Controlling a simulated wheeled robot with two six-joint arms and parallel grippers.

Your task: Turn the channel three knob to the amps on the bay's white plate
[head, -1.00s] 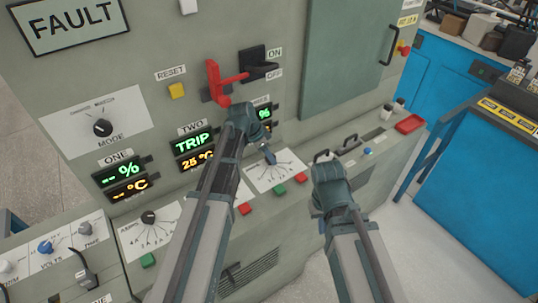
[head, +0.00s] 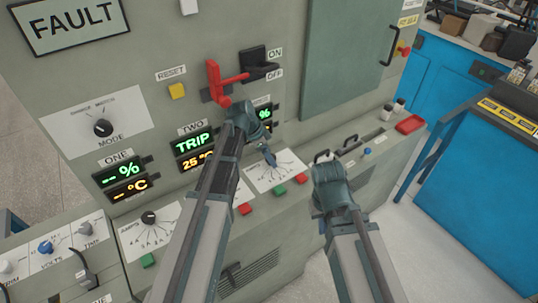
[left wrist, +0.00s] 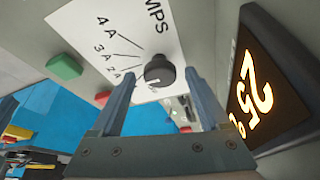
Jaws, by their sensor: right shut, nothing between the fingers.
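The white amps plate (head: 287,178) sits on the sloping ledge below the third pair of readouts. In the left wrist view the plate (left wrist: 118,22) shows the printed marks 4A, 3A and 2A. A black knob (left wrist: 159,70) with a white pointer line stands on it. My left gripper (head: 268,157) hides this knob in the head view. In the left wrist view my left gripper (left wrist: 160,78) is open, with one finger on each side of the knob and gaps visible. My right gripper (head: 325,156) is shut and empty, to the right of the plate.
A green button (head: 279,190) and a red button (head: 301,178) lie along the plate's front. A lit orange readout (left wrist: 254,90) is close to my left gripper's right finger. A red lever (head: 214,80) juts out above my left gripper. Another amps plate (head: 134,232) is at lower left.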

